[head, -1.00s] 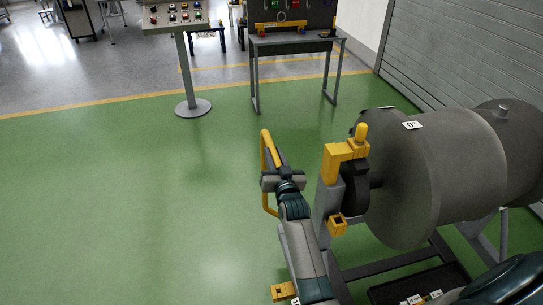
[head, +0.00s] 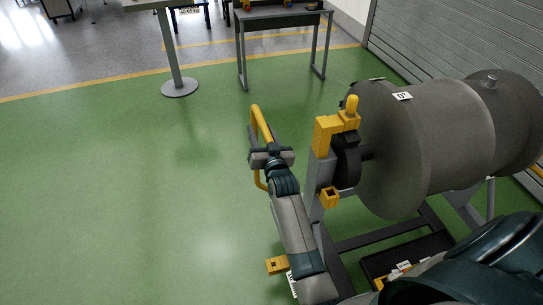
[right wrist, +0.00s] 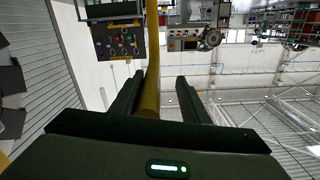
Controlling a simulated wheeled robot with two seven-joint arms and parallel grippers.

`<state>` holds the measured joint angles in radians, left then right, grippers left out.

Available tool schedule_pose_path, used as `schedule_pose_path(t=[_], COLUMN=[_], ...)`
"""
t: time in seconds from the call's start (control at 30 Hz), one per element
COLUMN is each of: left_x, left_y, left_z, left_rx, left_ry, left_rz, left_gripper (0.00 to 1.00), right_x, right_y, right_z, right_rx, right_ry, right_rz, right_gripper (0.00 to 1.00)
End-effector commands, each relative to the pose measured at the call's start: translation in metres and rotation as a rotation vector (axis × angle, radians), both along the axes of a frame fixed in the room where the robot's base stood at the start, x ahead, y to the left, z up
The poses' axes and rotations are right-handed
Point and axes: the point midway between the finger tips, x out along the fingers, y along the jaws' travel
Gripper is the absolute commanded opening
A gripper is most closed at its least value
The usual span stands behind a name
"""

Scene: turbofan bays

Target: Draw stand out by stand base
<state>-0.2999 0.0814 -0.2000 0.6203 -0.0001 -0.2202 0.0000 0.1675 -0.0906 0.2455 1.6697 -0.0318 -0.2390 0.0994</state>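The stand is a dark frame (head: 380,239) low at the right. It carries a large grey drum (head: 440,135) with a "0°" label, and has a grey post with a yellow bracket (head: 328,135) at its near end. A yellow bar handle (head: 261,122) rises left of the post; where it joins the stand is hidden. My right gripper (head: 270,158) is at this handle. In the right wrist view the yellow bar (right wrist: 151,60) passes between its open fingers (right wrist: 160,95), closer to the left finger. My left gripper is not in view.
A grey workbench (head: 285,20) and a control pedestal (head: 175,60) stand at the back. A shutter wall (head: 440,45) runs behind the drum at the right. A black tray (head: 372,268) lies low in the stand. The green floor (head: 120,190) at the left is clear.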

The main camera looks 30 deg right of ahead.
Motion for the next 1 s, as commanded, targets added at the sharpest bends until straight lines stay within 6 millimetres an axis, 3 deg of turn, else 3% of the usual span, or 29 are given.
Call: schedule_pose_path(t=[0.27, 0.8, 1.0], left_x=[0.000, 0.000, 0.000], left_y=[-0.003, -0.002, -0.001], left_z=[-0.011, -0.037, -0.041], left_rx=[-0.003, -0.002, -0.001], left_ry=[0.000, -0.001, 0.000], left_rz=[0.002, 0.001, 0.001], left_gripper=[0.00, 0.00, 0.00], right_x=[-0.035, -0.136, -0.157], right_y=[0.010, 0.033, 0.037], right_z=[-0.003, -0.002, -0.001], right_rx=[0.002, 0.001, 0.001], right_ry=[0.000, 0.000, 0.000], right_rz=[0.001, 0.000, 0.000], right_gripper=[0.40, 0.40, 0.40])
